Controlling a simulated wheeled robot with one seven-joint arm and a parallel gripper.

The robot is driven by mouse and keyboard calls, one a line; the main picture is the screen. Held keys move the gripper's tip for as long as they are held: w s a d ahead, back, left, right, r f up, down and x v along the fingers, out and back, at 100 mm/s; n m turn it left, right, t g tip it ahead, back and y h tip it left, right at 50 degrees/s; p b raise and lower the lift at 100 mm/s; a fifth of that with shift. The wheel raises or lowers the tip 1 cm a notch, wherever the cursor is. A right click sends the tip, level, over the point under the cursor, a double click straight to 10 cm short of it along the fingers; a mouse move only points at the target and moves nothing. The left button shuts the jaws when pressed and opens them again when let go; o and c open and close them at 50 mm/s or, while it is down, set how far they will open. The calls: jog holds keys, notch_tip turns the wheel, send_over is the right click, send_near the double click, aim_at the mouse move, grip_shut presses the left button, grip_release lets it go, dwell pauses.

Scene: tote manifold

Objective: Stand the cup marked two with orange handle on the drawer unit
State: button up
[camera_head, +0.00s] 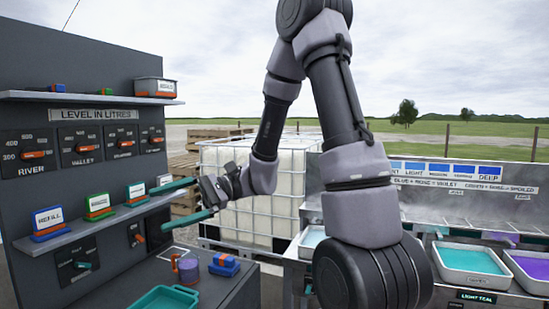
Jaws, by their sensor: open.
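A small purple cup (188,272) with an orange handle at its left stands on the low grey surface at the lower left. No number can be read on it at this size. My gripper (158,209) is open, with its two long teal fingers spread and pointing left. It is in the air above and a little left of the cup in the picture, near the grey panel's lower shelf. Nothing shows between the fingers. I cannot tell for sure which piece is the drawer unit; the low grey unit (232,293) under the cup shows no clear drawer fronts.
A blue and orange block (224,264) sits right of the cup, and a teal tray (165,301) in front. The lower shelf (70,236) holds labelled boxes close to my fingers. A white caged tank (262,190) stands behind. Trays of teal (470,262) and purple liquid are at right.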

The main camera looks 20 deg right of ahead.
jog(key=s+d+r+n+t+h, duration=0.2)
jog(key=d+r+t+h, duration=0.3)
jog(key=d, duration=0.5)
jog(key=s+d+r+n+t+h, duration=0.2)
jog(key=s+d+r+t+h, duration=0.2)
jog(key=d+h, duration=0.5)
jog(key=d+r+t, duration=0.1)
jog(key=d, duration=0.1)
jog(key=shift+d, duration=0.3)
jog(key=shift+s, duration=0.1)
